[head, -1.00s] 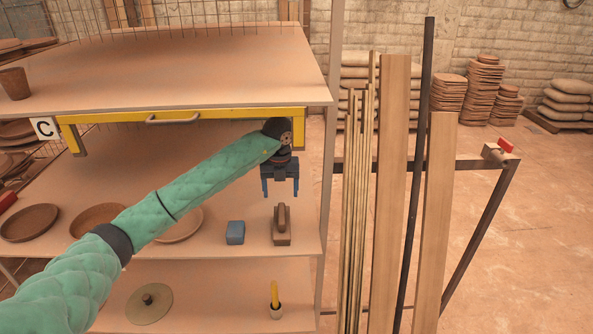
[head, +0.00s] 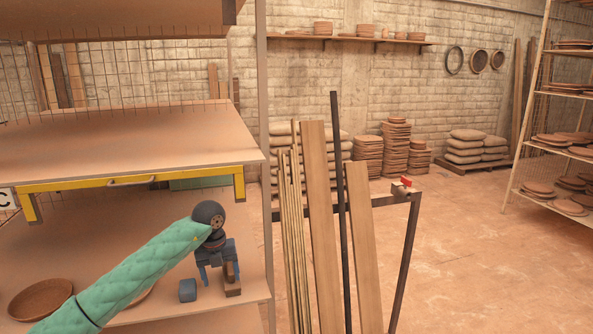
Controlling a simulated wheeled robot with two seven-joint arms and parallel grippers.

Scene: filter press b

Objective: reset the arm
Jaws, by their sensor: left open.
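My left arm comes in from the lower left in a green padded sleeve. My left gripper (head: 217,276) is open, its blue fingers pointing down over the middle shelf (head: 255,283). Nothing shows between the fingers. Behind and just right of it stands a brown wooden block with a handle (head: 232,284), partly covered by the gripper; I cannot tell if they touch. A blue-grey block (head: 187,291) sits just left of it on the same shelf. My right gripper is not in view.
The rack post (head: 263,130) stands right of the gripper. Wooden planks (head: 320,220) and a dark bar (head: 341,200) lean beyond it. Open floor (head: 480,260) lies right.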

